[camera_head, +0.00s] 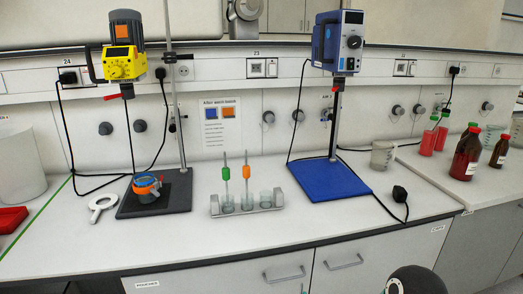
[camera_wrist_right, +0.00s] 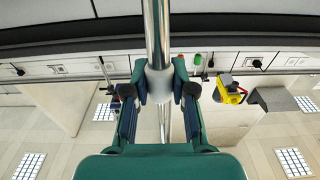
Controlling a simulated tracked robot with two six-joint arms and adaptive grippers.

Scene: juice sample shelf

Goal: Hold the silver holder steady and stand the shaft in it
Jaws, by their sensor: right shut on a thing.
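The silver holder (camera_head: 247,211) stands on the bench in the head view, a low rack with three clear cups in a row. A shaft with a green collar (camera_head: 226,174) stands in its left cup. A shaft with an orange collar (camera_head: 246,172) stands in its middle cup. The right cup (camera_head: 266,199) has no shaft. In the right wrist view my right gripper (camera_wrist_right: 158,92) is shut on a silver shaft (camera_wrist_right: 157,30) with a white collar (camera_wrist_right: 159,79). Neither gripper shows in the head view, and my left gripper is out of sight.
A yellow stirrer (camera_head: 124,62) on a dark-based stand is left of the holder. A blue stirrer (camera_head: 340,42) over a blue base (camera_head: 328,180) is right. A black plug (camera_head: 400,194) and cable lie nearby. Brown bottles (camera_head: 467,155) stand far right. Bench before the holder is clear.

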